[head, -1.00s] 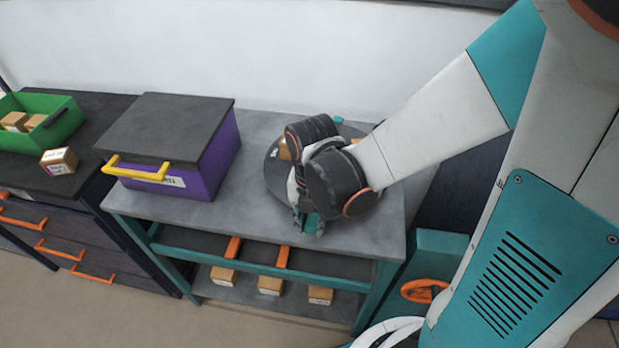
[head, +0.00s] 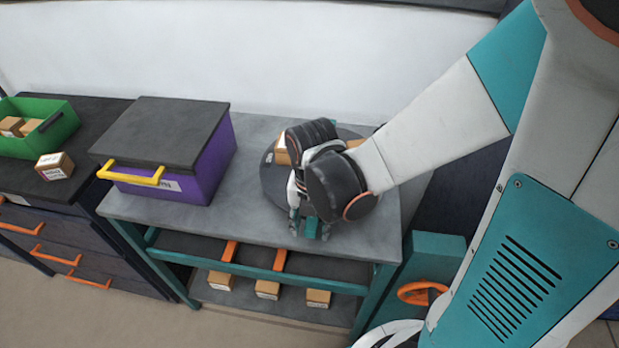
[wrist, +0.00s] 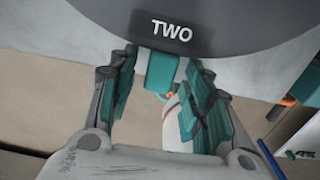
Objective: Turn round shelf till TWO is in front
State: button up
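The round shelf (head: 273,188) is a dark grey disc on the grey table, largely hidden by my arm in the head view. In the wrist view its rim (wrist: 230,38) fills the top, with a dark plate reading TWO (wrist: 172,30) facing my gripper. A teal tab (wrist: 162,72) sticks out below that plate. My gripper (wrist: 165,92) is at the shelf's near edge, its fingers apart on either side of the tab, with gaps showing. In the head view my gripper (head: 311,228) points down at the near rim. A cardboard box (head: 283,150) stands on the shelf.
A purple box (head: 205,165) with dark lid and yellow handle (head: 130,176) stands left of the shelf. A green bin (head: 60,130) and small carton (head: 55,166) are farther left. Several cartons sit on the table's lower level. A teal cabinet (head: 433,262) is at right.

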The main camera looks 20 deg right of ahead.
jog(key=shift+r, duration=0.15)
notch_tip(320, 180, up, 12)
dwell(0.7)
jog(key=shift+s, duration=0.1)
jog(key=s+d+r+m+t, duration=0.1)
jog(key=d+r+m+t, duration=0.1)
jog(key=m, duration=1.3)
jog(key=s+d+r+m+t, duration=0.1)
jog(key=m+t, duration=0.4)
jog(key=m, duration=1)
notch_tip(320, 180, up, 2)
jog(key=shift+s+d+r, duration=0.15)
jog(key=shift+s+d, duration=0.1)
jog(key=shift+d, duration=0.5)
